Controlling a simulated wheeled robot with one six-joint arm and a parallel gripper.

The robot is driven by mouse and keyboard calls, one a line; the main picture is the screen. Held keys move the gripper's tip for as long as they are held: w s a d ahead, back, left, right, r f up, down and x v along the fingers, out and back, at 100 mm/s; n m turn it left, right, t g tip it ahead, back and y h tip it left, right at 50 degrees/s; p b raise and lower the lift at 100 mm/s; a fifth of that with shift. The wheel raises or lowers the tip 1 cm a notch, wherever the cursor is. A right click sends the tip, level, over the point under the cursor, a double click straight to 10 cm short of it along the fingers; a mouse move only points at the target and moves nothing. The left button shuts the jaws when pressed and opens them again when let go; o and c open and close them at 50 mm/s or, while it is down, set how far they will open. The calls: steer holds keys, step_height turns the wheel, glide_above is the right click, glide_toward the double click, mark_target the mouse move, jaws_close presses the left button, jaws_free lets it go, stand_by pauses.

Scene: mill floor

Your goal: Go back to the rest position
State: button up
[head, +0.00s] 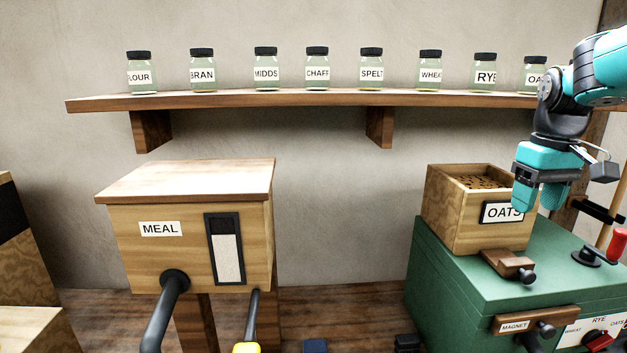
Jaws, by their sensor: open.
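My gripper (541,207) hangs at the right of the head view, its teal fingers pointing down. It is open, and I see nothing between the fingers. It is in front of the right side of the wooden box labelled OATS (464,228), covering part of its rim and label. I cannot tell whether it touches the box.
The OATS box stands on a green machine (455,276) with a red-handled crank (598,250) at right. A wooden shelf (290,101) with several labelled jars runs along the wall. A wooden MEAL bin (185,255) stands at left; open space lies between.

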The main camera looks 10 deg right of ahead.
steer(key=s+a+f+n+b, duration=0.1)
steer(key=s+a, duration=0.1)
steer(key=a, duration=0.4)
steer(key=s+a+f+n, duration=0.2)
steer(key=a, duration=0.5)
steer(key=s+a+f+n+y, duration=0.2)
steer(key=s+a, duration=0.6)
steer(key=s+a+f+n+y+b, duration=0.1)
steer(key=s+a+f+y, duration=0.1)
steer(key=s+a, duration=0.6)
steer(key=shift+s+a+f+n, duration=0.15)
steer(key=shift+s+f+n, duration=0.25)
steer(key=shift+s+f, duration=0.2)
steer(key=shift+w, duration=0.1)
